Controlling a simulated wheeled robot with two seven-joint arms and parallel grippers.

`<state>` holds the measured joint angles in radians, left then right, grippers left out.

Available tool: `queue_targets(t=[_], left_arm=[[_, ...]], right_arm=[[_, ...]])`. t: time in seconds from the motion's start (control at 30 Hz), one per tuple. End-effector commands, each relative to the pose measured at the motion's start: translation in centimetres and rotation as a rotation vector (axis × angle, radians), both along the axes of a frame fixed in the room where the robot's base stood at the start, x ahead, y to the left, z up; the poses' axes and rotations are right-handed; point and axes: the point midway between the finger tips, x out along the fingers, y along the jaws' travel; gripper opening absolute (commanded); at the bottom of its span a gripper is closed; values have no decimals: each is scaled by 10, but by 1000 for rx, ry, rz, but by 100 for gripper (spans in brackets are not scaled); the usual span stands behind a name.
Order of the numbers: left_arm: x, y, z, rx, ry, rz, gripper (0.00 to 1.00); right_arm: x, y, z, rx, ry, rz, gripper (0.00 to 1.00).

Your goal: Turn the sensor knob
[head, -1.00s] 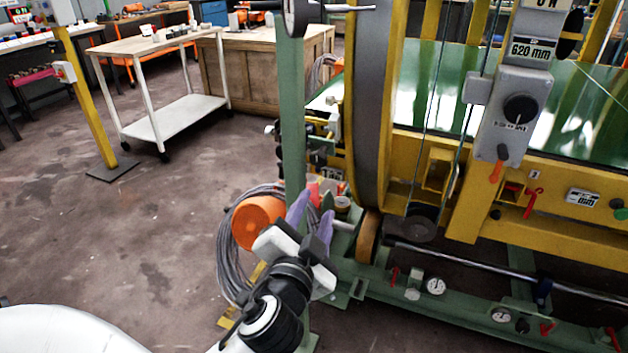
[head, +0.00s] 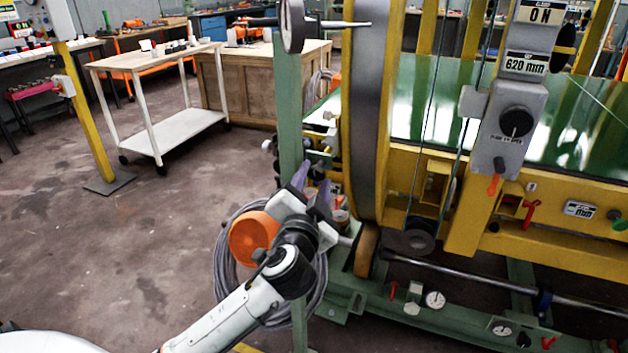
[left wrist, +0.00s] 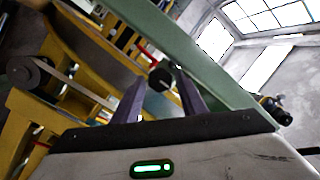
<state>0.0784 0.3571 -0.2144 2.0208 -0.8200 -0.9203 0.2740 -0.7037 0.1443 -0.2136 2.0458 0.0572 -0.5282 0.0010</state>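A small black knob with a light mark (left wrist: 160,78) shows in the left wrist view, beyond and between the two purple fingers of my left gripper (left wrist: 157,98). It looks apart from both fingers, and I cannot read any label that names it the sensor knob. In the head view my left gripper (head: 313,187) is open beside the green post of the machine, its fingers pointing up and away; I cannot make out this knob there. Another black knob (head: 516,122) sits on a grey control box (head: 506,150) at the right. My right gripper is not in view.
The green post (head: 290,110) and the large grey ring (head: 362,110) stand close to my left gripper. An orange cylinder (head: 253,238) and coiled grey cable (head: 222,265) are beside it. A white trolley (head: 180,130) stands at the back left; the floor before it is clear.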

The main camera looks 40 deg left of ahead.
Motion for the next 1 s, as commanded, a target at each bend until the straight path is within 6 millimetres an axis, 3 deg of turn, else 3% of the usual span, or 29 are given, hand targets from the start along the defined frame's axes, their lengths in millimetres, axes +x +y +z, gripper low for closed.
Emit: queue_targets(t=[0.13,0.3,0.67,1.0], left_arm=[[0,0,0,0,0,0,37],[0,0,0,0,0,0,8],[0,-1,-1,50,12,13,8],[1,-2,-5,280,68,72,8]], right_arm=[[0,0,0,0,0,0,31],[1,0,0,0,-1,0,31],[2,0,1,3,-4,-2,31],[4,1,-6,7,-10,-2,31]])
